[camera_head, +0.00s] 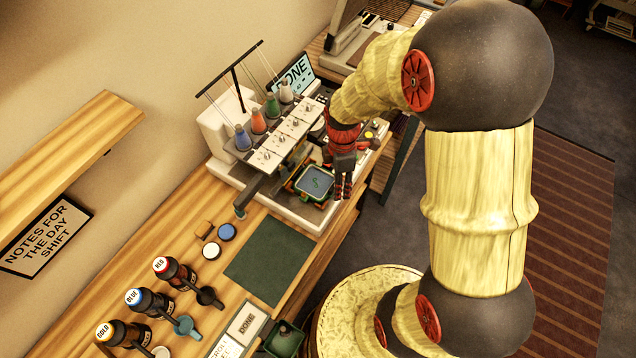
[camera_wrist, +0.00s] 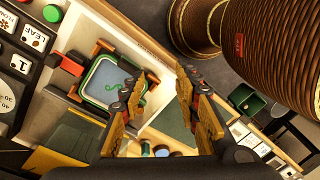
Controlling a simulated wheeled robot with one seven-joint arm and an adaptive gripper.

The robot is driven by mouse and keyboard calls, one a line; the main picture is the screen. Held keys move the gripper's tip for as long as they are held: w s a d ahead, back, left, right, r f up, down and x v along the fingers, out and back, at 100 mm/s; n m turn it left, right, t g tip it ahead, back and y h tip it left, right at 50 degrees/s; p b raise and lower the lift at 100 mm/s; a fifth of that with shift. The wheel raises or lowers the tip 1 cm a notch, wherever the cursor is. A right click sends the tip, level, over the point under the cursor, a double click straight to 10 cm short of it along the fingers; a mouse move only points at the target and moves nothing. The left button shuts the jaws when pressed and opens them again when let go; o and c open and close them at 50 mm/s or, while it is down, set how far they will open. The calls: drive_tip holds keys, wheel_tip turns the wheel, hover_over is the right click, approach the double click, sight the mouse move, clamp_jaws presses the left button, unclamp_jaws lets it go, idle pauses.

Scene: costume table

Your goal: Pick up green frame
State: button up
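The green frame (camera_head: 312,197) is a square hoop with a green rim around grey-blue cloth bearing a green stitched mark. It sits at the front of the white embroidery machine (camera_head: 232,170). The green frame also shows in the wrist view (camera_wrist: 87,82), left of my fingers, with brown-orange pieces at its corners. My gripper (camera_wrist: 157,88) is open, with nothing seen between its fingers. In the head view my gripper (camera_head: 343,180) is over the right side of the frame and hides part of that edge. I cannot tell whether a finger touches it.
Several thread cones (camera_head: 258,121) stand on the machine. A dark green mat (camera_head: 270,260) lies on the wooden table. Gold, blue and red labelled bottles (camera_head: 150,302) line the table's left side. A small green bin (camera_head: 284,340) is at the table's near edge. The mat is clear.

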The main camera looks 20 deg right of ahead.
sight(333, 186)
drive_tip(key=w+n, duration=0.1)
drive_tip(key=n, duration=0.2)
drive_tip(key=w+f+n, duration=0.1)
drive_tip(key=n, duration=0.2)
drive_tip(key=w+f+n+t, duration=0.1)
drive_tip(key=w+n, duration=0.1)
drive_tip(key=n, duration=0.1)
drive_tip(key=shift+d+f+n, duration=0.15)
drive_tip(key=shift+f+n, duration=0.05)
drive_tip(key=shift+n, duration=0.2)
drive_tip(key=shift+w+f+b, duration=0.2)
drive_tip(key=shift+f+b, duration=0.15)
drive_tip(key=shift+f, duration=1.05)
drive_tip(key=shift+w+f+b, duration=0.15)
drive_tip(key=shift+f+b, duration=0.2)
drive_tip(key=shift+f, duration=1)
drive_tip(key=shift+c, duration=1.3)
clamp_jaws()
